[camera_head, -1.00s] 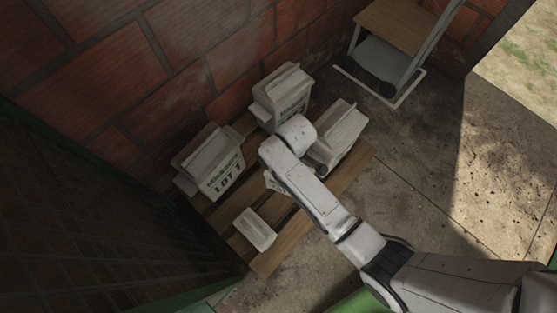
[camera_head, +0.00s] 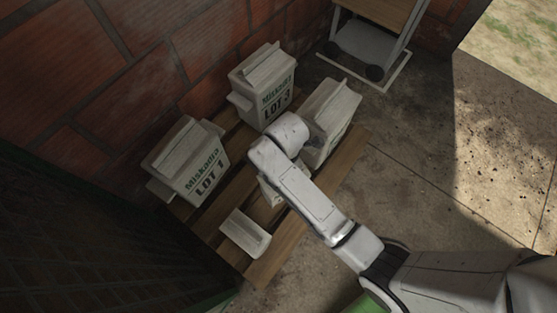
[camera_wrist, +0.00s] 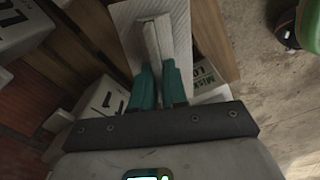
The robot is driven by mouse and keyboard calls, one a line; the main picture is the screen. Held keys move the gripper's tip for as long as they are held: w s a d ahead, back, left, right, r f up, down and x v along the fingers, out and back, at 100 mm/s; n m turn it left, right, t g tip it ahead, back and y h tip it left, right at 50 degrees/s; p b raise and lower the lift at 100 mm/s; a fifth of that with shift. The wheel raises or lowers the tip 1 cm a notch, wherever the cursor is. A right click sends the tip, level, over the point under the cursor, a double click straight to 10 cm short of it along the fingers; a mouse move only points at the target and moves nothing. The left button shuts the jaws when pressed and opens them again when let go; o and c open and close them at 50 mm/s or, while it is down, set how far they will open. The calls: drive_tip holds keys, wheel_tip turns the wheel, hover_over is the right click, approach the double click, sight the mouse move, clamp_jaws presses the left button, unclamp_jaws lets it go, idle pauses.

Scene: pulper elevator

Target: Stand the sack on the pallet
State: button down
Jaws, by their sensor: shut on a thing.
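My gripper (camera_wrist: 159,82) shows teal fingers in the wrist view, shut on the top fold of a white sack (camera_wrist: 125,22). In the head view my arm hides the fingers.
On the pallet stand a LOT 1 sack (camera_head: 190,163) at left and a LOT 3 sack (camera_head: 264,86) at back. A brick wall rises behind. Concrete lies clear at right.

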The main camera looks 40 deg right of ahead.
wheel_tip(320, 180, down, 7)
drive_tip(key=b, duration=0.1)
drive_tip(key=shift+b, duration=0.4)
drive_tip(key=shift+f, duration=0.1)
drive_tip(key=c, duration=1.1)
unclamp_jaws()
drive_tip(key=shift+f, duration=0.1)
drive_tip(key=shift+c, duration=0.2)
wheel_tip(320, 180, up, 12)
drive_tip(key=p, duration=0.3)
drive_tip(key=s+d+r+m, duration=0.3)
drive_tip(key=s+d+m, duration=0.1)
drive_tip(key=s+m, duration=0.4)
drive_tip(key=s+d+r+m+t, duration=0.1)
drive_tip(key=s+d+r+m, duration=0.2)
drive_tip(key=s+m, duration=0.5)
drive_tip(key=shift+s+d+m, duration=0.35)
drive_tip(key=shift+d+m, duration=0.05)
drive_tip(key=shift+m, duration=0.4)
